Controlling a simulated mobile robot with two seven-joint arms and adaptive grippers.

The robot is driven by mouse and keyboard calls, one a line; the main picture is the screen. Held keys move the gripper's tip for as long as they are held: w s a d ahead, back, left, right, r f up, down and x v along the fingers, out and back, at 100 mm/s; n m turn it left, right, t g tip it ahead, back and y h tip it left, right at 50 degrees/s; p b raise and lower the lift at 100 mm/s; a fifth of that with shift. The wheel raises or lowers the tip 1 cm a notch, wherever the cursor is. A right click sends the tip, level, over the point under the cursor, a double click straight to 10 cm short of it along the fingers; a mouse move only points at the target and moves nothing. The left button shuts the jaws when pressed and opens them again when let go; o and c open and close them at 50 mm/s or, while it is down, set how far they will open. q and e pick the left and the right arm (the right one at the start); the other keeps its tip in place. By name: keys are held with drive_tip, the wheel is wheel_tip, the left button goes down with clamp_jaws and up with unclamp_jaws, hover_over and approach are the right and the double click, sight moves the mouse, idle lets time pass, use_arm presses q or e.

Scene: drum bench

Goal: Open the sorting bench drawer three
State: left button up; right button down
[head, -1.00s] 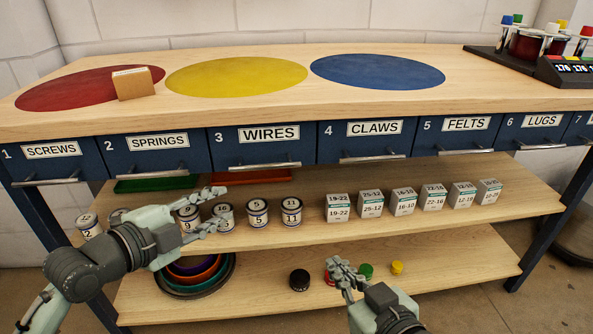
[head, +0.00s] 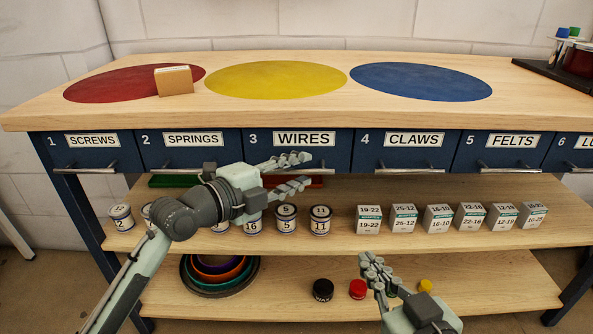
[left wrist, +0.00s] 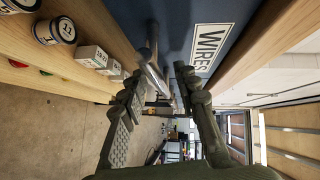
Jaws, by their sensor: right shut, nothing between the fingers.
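Drawer three (head: 340,150) is a dark blue front labelled WIRES, flush with its neighbours in the head view. In the left wrist view, the WIRES label (left wrist: 209,46) is close, and the metal handle (left wrist: 154,72) lies between the directions of my two fingers. My left gripper is open, its fingers one above the other at the handle. I cannot tell whether they touch it. My right gripper (head: 371,262) is shut and empty, low in front of the lower shelf.
Drawers two (head: 190,150) and four (head: 405,150) flank drawer three. The middle shelf (head: 440,240) holds cans and small boxes. Nested bowls (head: 220,268) and lids lie lower. A cardboard-coloured block (head: 175,81) stands on the red circle of the bench top.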

use_arm(q)
clamp_jaws()
drive_tip(key=shift+s, duration=0.1)
use_arm(e)
drive_tip(key=shift+s, duration=0.1)
idle(0.3)
